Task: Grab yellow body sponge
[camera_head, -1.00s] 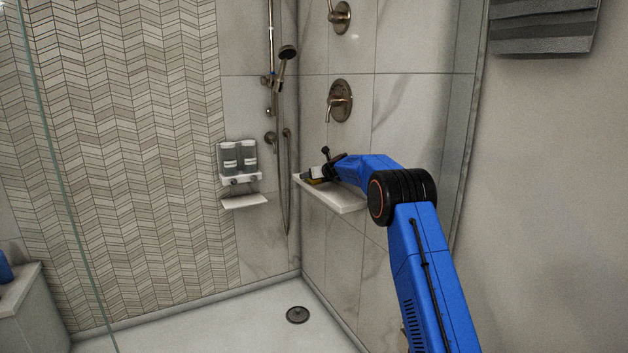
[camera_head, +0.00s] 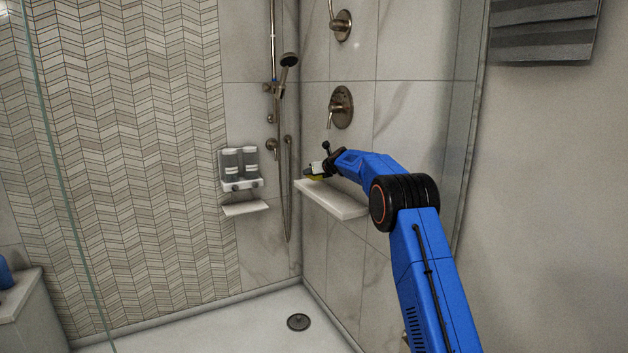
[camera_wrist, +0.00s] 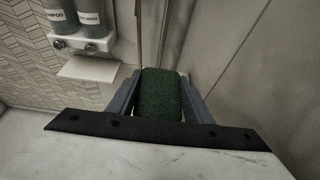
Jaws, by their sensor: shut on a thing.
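The sponge shows as a small yellow strip (camera_head: 316,177) under my gripper in the head view, just above the far end of a white wall shelf (camera_head: 335,199). In the wrist view its dark green face (camera_wrist: 161,95) sits between the two grey fingers. My gripper (camera_head: 318,169) is shut on the sponge, with a finger along each side of it. The sponge appears a little raised off the shelf, though its underside is mostly hidden.
Two grey bottles (camera_head: 240,164) stand in a wall holder, with a small white ledge (camera_head: 245,208) below. A hand shower (camera_head: 287,62) and its hose hang at the corner behind my gripper. A valve handle (camera_head: 341,107) is on the wall above the shelf. The shelf's near part is clear.

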